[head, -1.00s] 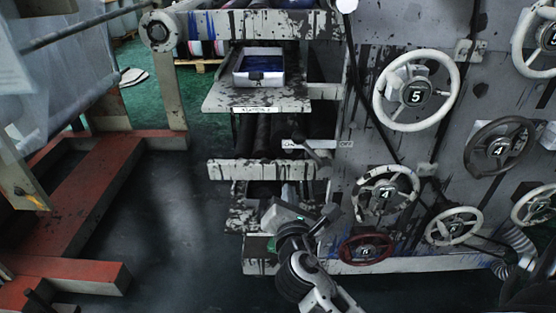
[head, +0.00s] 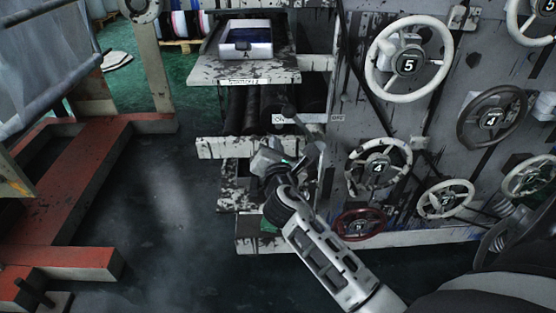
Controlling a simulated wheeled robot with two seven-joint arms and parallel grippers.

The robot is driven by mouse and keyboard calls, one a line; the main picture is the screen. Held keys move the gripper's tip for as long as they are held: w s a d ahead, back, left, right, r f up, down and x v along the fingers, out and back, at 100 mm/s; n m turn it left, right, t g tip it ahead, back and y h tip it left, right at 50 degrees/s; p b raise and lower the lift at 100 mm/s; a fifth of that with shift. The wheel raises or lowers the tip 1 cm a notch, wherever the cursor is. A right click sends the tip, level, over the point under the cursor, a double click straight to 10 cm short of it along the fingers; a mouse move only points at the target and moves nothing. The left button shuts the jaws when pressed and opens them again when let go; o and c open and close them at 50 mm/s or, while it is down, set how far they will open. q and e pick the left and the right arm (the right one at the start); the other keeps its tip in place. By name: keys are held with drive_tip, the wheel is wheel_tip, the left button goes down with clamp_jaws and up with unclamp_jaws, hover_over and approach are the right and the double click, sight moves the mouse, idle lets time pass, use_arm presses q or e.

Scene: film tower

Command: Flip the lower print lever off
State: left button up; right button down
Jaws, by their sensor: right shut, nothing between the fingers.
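The lower print lever (head: 309,127) is a dark grey handle on the press front, between a white ON label (head: 278,118) at its left and an OFF label (head: 337,118) at its right. It appears to lean up and left, toward ON. My right gripper (head: 308,153) is shut and empty just below the lever, its fingers pointing up and right. A small gap seems to separate them, but contact is hard to tell. My left gripper is out of view.
A white tray (head: 224,50) sits on the shelf above. Numbered handwheels, such as wheel 5 (head: 370,62) and wheel 4 (head: 350,172), stand out from the panel at the right. A red floor frame (head: 75,180) is at the left. The dark floor between is clear.

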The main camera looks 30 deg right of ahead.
sight(304, 128)
drive_tip(key=d+r, duration=0.1)
drive_tip(key=w+d+r+p, duration=0.1)
drive_tip(key=d+r, duration=0.1)
drive_tip(key=shift+w+r, duration=0.1)
idle(0.5)
